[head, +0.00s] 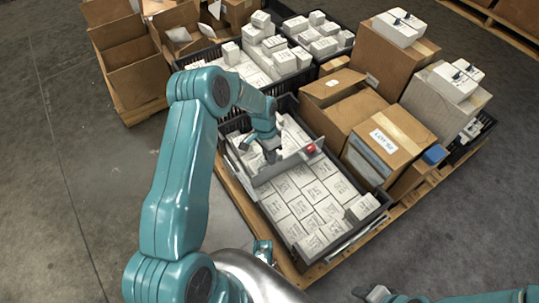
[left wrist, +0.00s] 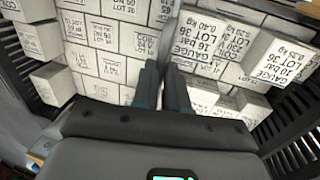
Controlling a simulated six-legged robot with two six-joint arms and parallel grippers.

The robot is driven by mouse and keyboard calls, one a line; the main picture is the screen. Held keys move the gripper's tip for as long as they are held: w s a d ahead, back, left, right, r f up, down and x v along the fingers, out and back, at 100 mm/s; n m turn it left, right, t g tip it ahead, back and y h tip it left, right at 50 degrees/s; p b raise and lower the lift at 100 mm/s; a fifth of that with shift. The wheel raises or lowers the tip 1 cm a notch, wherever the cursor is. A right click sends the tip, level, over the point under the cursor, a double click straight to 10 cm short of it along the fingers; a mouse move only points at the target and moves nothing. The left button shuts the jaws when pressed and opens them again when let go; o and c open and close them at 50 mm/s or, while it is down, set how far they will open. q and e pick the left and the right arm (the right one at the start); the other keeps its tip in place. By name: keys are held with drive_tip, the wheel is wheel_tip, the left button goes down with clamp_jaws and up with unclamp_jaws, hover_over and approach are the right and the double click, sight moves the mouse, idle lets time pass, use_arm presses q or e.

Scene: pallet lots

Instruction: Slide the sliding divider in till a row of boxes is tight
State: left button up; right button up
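The black crate (head: 318,258) stands on a pallet in the middle of the head view, filled with white boxes. The sliding divider (head: 291,165) is a grey upright plate across it, with a red part at its right end. White boxes (head: 305,200) lie in rows on the near side; more lie behind the divider. My left gripper (head: 271,157) is at the divider's top edge. In the left wrist view, its fingers (left wrist: 163,88) are close together around the divider's thin edge (left wrist: 172,35). Boxes stand on both sides. My right gripper (head: 378,294) shows only partly at the bottom edge.
Brown cartons (head: 392,140) crowd the crate's right side. Another black crate of white boxes (head: 255,65) is behind it, and open cartons (head: 135,70) stand at the upper left. The grey floor (head: 70,190) at left is clear.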

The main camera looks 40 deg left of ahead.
use_arm(q)
drive_tip(key=o, duration=0.4)
drive_tip(key=a+r+p, duration=0.1)
drive_tip(key=r, duration=0.4)
drive_tip(key=a+r+p, duration=0.1)
drive_tip(key=r+p, duration=0.1)
drive_tip(key=r, duration=0.3)
drive_tip(key=w+a+r+p, duration=0.1)
drive_tip(key=r+p, duration=0.1)
drive_tip(key=r, duration=0.4)
drive_tip(key=shift+r, duration=0.1)
